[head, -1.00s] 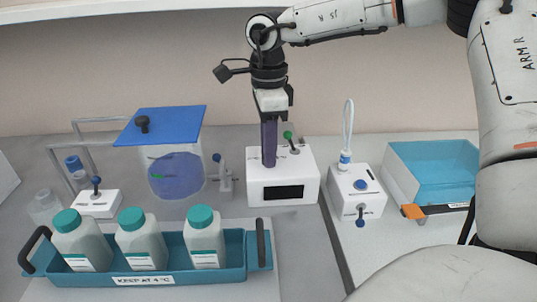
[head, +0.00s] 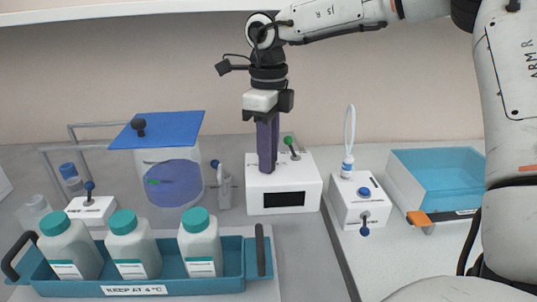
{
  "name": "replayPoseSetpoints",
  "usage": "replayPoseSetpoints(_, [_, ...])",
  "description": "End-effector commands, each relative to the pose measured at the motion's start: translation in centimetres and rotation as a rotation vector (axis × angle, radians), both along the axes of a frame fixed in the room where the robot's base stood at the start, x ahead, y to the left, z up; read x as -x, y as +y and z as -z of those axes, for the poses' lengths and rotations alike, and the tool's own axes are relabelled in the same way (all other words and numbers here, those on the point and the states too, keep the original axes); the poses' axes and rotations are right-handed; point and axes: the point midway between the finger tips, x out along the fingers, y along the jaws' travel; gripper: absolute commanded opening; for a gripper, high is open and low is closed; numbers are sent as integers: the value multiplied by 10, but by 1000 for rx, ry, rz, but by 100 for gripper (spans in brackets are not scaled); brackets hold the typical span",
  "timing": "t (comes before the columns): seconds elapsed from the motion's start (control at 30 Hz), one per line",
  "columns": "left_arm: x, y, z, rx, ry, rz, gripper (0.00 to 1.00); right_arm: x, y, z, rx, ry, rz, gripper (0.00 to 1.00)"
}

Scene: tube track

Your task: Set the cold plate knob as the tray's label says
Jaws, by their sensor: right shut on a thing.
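The teal tray (head: 205,287) stands at the front left with several white bottles with teal caps in it. Its front label (head: 135,290) reads "KEEP AT 4 °C". A white control box (head: 305,179) with a dark display (head: 284,199) stands in the middle. My right gripper (head: 267,168) points straight down onto the left part of the box's top, with its purple fingers shut. The knob between the fingertips is hidden by them. No number is readable on the display. My left gripper is not in view.
A green-tipped lever (head: 290,144) rises from the box close beside my right fingers. A blue-lidded clear vessel (head: 165,165) stands to the left. A white box with a blue button (head: 358,205) and a clear blue bin (head: 435,177) stand to the right.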

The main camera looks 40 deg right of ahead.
Motion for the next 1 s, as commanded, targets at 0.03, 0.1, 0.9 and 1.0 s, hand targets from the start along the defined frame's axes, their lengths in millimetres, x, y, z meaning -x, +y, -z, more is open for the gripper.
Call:
replayPoseSetpoints(0.03, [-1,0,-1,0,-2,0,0,-1,0,-1,0,-3,2,0])
replayPoseSetpoints(0.1, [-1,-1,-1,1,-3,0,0,-1,0,-1,0,-3,3,0])
replayPoseSetpoints(0.9, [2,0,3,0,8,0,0,-1,0,-15,2,-4,0,42])
replayPoseSetpoints(1.0, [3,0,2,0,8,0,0,-1,0,-34,2,-6,1,42])
